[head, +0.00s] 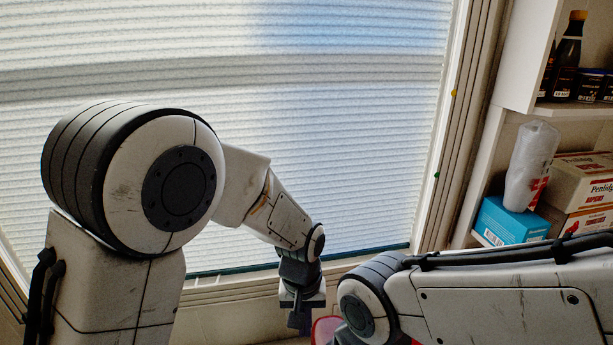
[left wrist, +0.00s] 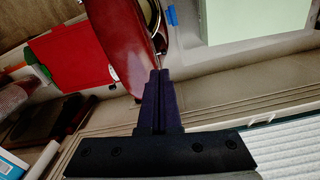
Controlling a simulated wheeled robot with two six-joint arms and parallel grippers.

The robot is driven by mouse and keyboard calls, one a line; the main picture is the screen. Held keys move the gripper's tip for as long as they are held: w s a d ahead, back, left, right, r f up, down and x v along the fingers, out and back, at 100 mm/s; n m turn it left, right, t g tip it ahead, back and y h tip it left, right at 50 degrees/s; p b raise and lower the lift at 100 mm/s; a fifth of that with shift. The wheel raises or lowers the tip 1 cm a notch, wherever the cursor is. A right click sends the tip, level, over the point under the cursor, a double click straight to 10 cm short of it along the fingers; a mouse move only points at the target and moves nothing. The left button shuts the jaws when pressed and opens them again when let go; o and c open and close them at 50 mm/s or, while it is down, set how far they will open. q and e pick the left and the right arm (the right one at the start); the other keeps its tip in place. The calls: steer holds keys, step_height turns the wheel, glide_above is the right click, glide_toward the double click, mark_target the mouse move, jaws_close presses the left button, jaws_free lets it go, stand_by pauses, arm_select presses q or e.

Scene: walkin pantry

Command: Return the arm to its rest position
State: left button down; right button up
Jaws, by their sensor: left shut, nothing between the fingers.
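My left gripper (head: 299,318) hangs at the end of my left arm, in front of the lower window frame in the head view. In the left wrist view its two dark fingers (left wrist: 158,78) lie together with nothing between them. A glossy dark red object (left wrist: 118,40) shows just beyond the fingertips; I cannot tell whether they touch it. My right arm comes in from the right in the head view, and its gripper is outside the picture.
A blinded window (head: 330,120) fills the back. Right shelves hold a dark bottle (head: 567,55), a blue box (head: 510,222), wrapped cups (head: 530,160) and cartons (head: 580,185). The left wrist view shows a bright red flat item (left wrist: 65,58) and a pale green panel (left wrist: 260,20).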

arm_select(q)
steer(key=s+a+r+m, duration=0.2)
steer(key=s+r+m, duration=0.2)
steer(key=s, duration=0.5)
steer(key=s+a+r+m, duration=0.3)
steer(key=s+r, duration=0.1)
steer(key=s, duration=0.6)
step_height(320, 180, up, 15)
steer(key=p, duration=1.5)
steer(key=shift+w+d+h, duration=0.3)
steer(key=shift+w, duration=0.1)
